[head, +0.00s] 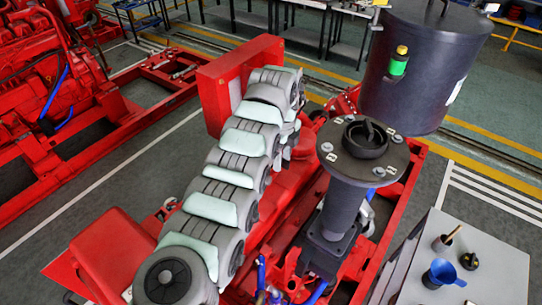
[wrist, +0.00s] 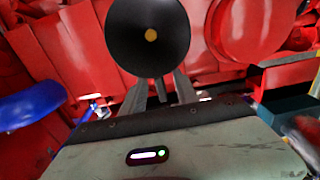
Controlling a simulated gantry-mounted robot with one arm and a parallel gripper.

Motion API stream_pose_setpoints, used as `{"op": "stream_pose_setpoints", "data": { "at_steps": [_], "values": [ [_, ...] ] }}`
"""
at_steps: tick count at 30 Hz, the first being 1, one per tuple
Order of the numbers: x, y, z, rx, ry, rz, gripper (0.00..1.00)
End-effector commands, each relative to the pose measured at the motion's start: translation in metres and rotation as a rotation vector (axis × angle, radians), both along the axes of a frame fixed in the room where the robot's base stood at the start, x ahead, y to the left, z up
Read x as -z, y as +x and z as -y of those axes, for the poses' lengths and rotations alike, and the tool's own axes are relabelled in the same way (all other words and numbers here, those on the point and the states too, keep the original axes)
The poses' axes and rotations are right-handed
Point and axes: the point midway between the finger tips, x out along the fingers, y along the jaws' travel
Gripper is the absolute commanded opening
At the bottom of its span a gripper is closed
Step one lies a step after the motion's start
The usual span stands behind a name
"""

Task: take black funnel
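A black funnel (head: 366,138) with a small tab sits in the round opening of a dark flange (head: 330,151) on top of an upright pipe in the head view. My gripper (wrist: 160,80) shows only in the wrist view. Its two fingers stand apart, with no clearly held thing between them; the tips are partly unclear against the background. A black round piece (wrist: 125,38) with a yellow centre shows just above the fingertips. I cannot tell whether it is the funnel. The gripper's place relative to the funnel is not clear in the head view.
Loose nuts lie on the flange. A grey table (head: 500,270) at lower right carries a blue funnel (head: 440,274). Red machine parts (wrist: 75,40) are close around my gripper.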

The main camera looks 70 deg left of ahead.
Motion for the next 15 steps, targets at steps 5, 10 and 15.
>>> {"op": "stream_pose_setpoints", "data": {
  "at_steps": [5,10,15],
  "values": [
    [0.025,-0.001,0.002,0.001,-0.007,-0.003,0.36],
    [0.031,-0.001,0.001,0.001,-0.004,-0.002,0.36],
    [0.03,-0.001,0.001,0.001,-0.002,-0.002,0.28]
  ]
}}
